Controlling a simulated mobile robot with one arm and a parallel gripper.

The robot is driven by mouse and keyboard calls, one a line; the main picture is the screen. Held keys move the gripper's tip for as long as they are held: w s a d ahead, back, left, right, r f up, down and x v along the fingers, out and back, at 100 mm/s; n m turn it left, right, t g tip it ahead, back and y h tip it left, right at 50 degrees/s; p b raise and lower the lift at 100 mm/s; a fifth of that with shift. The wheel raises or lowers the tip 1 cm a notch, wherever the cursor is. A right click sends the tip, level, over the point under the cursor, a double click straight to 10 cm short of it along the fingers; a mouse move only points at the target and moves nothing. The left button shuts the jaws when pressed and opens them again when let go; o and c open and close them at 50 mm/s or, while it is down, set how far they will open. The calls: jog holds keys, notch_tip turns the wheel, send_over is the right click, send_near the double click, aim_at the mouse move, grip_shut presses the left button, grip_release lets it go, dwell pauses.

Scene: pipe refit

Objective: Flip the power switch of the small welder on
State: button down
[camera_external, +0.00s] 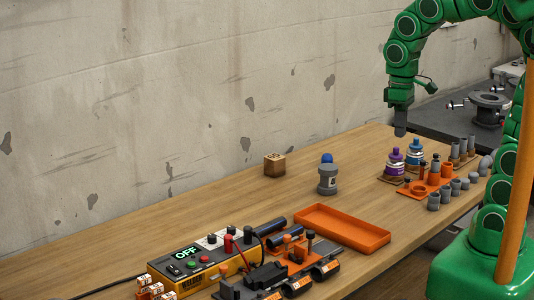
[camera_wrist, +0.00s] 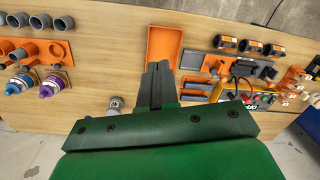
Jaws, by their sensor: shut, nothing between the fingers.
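The small welder (camera_external: 222,270) is a yellow box with a dark top panel near the front edge of the table's left half. Its green display (camera_external: 186,253) reads OFF. Red and green buttons or knobs show on its top, but I cannot tell which is the power switch. The welder also shows in the wrist view (camera_wrist: 262,101), at right. My gripper (camera_external: 400,131) is shut and empty, pointing down above the far right part of the table, well away from the welder. In the wrist view its fingers (camera_wrist: 158,80) are together.
An orange tray (camera_external: 367,246) lies right of the welder. A fixture with black pipe clamps (camera_external: 297,287) stands in front of it. The table's back left is clear.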

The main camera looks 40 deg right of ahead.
jog(key=w+a+r+n+t+h, duration=0.1)
jog(key=w+a+n, duration=0.1)
jog(key=w+a, duration=0.75)
jog(key=w+a+r+n, duration=0.1)
jog(key=w+a+n, duration=0.35)
jog(key=w, duration=0.75)
jog(key=n+t, duration=0.1)
jog(key=n, duration=0.7)
send_over(170, 267)
jog(key=s, duration=0.2)
notch_tip(170, 267, down, 14)
jog(key=shift+y, duration=0.3)
jog(key=f, duration=0.4)
jog(key=w+f, duration=0.1)
jog(key=f, duration=0.8)
jog(key=shift+w+d+f, duration=0.1)
jog(key=shift+w+d, duration=0.05)
jog(key=shift+w, duration=0.15)
jog(key=shift+f, duration=0.1)
